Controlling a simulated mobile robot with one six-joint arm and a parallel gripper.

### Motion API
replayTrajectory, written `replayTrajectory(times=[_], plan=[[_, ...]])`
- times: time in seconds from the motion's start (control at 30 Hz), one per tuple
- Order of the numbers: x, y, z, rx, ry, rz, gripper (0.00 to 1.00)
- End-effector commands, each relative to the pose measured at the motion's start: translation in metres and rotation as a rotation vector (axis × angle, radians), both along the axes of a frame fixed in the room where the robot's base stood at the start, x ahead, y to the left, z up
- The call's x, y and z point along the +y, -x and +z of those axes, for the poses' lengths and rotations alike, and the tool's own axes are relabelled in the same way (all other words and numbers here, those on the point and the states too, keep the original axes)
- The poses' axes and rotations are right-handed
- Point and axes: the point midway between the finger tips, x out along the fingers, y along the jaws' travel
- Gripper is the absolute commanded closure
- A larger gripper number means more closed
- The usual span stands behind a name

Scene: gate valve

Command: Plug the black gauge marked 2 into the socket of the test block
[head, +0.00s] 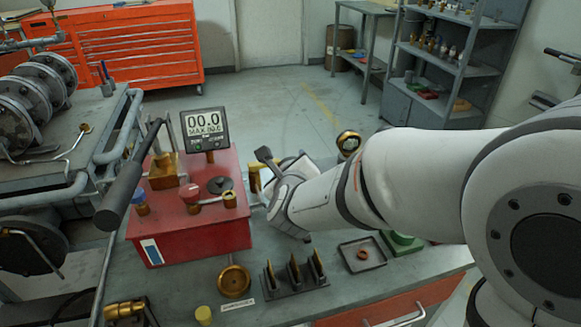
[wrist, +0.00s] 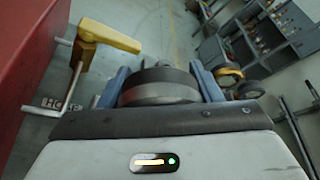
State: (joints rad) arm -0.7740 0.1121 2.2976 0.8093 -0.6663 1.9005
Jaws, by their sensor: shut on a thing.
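The red test block (head: 190,205) stands on the bench in the head view, with a display reading 00.0 (head: 206,130) at its back. A brass fitting (head: 229,199) and a dark disc (head: 220,185) are on its top; I cannot tell which part is the socket. My gripper (wrist: 160,82) is shut on a round black and grey body, seemingly the black gauge (wrist: 160,92), between blue fingers in the wrist view. Its mark does not show. The gripper is right of the block, apart from it; in the head view my arm mostly hides the gauge.
A yellow-handled lever (wrist: 108,36) projects from the block's right side, close to my gripper. A brass-rimmed gauge (head: 348,141) stands behind my arm. A black rack (head: 294,276), a brass disc (head: 234,282) and a small tray (head: 362,254) occupy the bench front.

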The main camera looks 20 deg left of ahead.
Motion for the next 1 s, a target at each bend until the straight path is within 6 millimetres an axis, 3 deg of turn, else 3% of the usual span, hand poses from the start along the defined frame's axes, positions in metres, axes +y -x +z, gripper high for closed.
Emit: replayTrajectory(times=[0.93,0.97,1.0], plan=[[0.0,0.0,-0.019,0.0,0.0,0.0,0.69],[0.0,0.0,-0.019,0.0,0.0,0.0,0.41],[0.0,0.0,-0.018,0.0,0.0,0.0,0.38]])
